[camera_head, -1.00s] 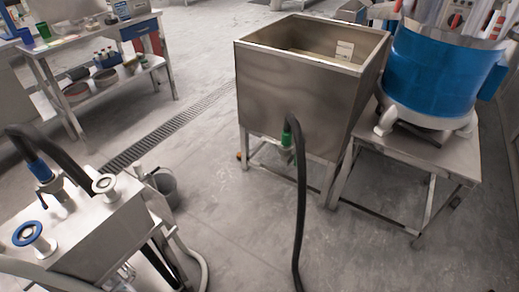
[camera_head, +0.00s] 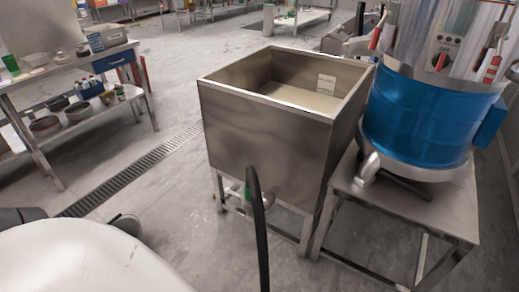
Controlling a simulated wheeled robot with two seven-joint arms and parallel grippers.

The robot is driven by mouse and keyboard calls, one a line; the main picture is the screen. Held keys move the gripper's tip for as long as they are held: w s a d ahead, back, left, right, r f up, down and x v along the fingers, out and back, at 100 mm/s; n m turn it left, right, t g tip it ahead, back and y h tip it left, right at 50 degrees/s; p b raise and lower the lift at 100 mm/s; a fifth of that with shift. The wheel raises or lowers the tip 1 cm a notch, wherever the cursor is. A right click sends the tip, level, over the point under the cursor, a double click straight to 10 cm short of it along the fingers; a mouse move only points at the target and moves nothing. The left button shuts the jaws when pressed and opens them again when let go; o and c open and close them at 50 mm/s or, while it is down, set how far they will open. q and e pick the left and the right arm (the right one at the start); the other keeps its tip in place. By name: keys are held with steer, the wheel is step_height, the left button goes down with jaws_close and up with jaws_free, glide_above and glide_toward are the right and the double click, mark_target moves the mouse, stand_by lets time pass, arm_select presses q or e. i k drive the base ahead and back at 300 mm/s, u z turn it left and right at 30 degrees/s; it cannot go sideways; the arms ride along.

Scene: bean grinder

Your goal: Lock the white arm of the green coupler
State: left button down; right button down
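A green coupler (camera_head: 247,194) sits at the top end of a black hose (camera_head: 261,240), low at the front of the steel tank (camera_head: 262,145). It is small in the head view, and its white arm cannot be made out clearly. A smooth white rounded shape (camera_head: 75,262), likely part of my own arm, fills the lower left corner. Neither of my grippers is in view.
A blue drum machine (camera_head: 420,125) stands on a steel table (camera_head: 400,205) right of the tank. A steel bench (camera_head: 75,85) with bottles and bowls stands at the far left. A floor drain (camera_head: 130,172) runs between; the floor around it is clear.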

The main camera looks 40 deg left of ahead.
mark_target(227, 190)
steer(key=u, duration=0.25)
steer(key=i, duration=0.75)
steer(key=u, duration=1.05)
steer(key=i, duration=0.3)
steer(key=u, duration=0.3)
